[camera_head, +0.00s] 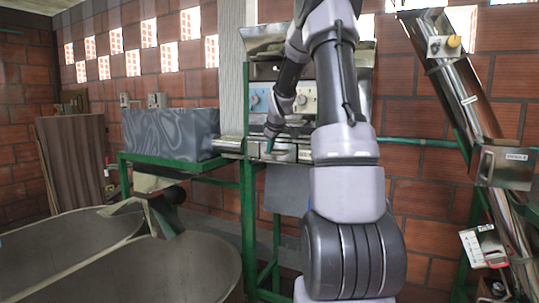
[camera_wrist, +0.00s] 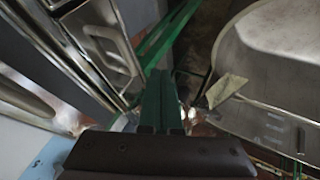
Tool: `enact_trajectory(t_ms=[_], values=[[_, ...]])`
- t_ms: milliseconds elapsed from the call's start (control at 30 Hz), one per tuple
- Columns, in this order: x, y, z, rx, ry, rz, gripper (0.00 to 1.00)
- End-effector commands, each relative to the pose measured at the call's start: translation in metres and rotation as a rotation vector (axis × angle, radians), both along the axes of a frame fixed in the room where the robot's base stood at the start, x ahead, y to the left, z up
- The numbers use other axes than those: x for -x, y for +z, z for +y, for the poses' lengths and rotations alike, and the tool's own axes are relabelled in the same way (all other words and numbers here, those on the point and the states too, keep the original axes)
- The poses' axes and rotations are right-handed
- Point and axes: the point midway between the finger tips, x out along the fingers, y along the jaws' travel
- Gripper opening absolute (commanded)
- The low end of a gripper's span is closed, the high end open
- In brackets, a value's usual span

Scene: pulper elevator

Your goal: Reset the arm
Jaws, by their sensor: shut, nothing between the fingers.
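My arm rises through the middle of the head view, bends at the top and hangs down again on its left side. My gripper (camera_head: 268,147) points down in front of the steel machine (camera_head: 262,100), close to its lower steel ledge. I cannot tell whether it touches the ledge. In the wrist view, the green fingers of my gripper (camera_wrist: 162,98) lie side by side with no object between them. The gripper is shut and empty.
A green frame (camera_head: 249,215) carries the machine and a grey box (camera_head: 170,134). Large metal tubs (camera_head: 70,245) stand at lower left. A slanted steel conveyor tube (camera_head: 458,90) stands at right. A brick wall (camera_head: 425,185) is behind.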

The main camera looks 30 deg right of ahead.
Motion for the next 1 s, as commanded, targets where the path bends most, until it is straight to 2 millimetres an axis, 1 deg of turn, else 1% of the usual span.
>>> enact_trajectory(t_ms=[33,233,400,567,667,767,867,900,967,1000], values=[[0.006,0.008,0.0,0.001,-0.002,-0.003,0.0],[0.025,0.031,0.005,0.001,-0.002,-0.001,0.0],[0.033,0.04,0.008,0.0,0.0,0.0,0.0],[0.035,0.041,0.009,-0.002,0.0,0.002,0.0],[0.043,0.049,0.018,-0.018,-0.015,-0.001,0.0],[0.066,0.066,0.042,-0.065,-0.059,-0.007,0.0],[0.104,0.087,0.077,-0.149,-0.133,-0.012,0.0],[0.123,0.095,0.091,-0.19,-0.168,-0.015,0.0],[0.152,0.104,0.111,-0.255,-0.221,-0.015,0.0],[0.171,0.108,0.124,-0.3,-0.258,-0.016,0.0]])
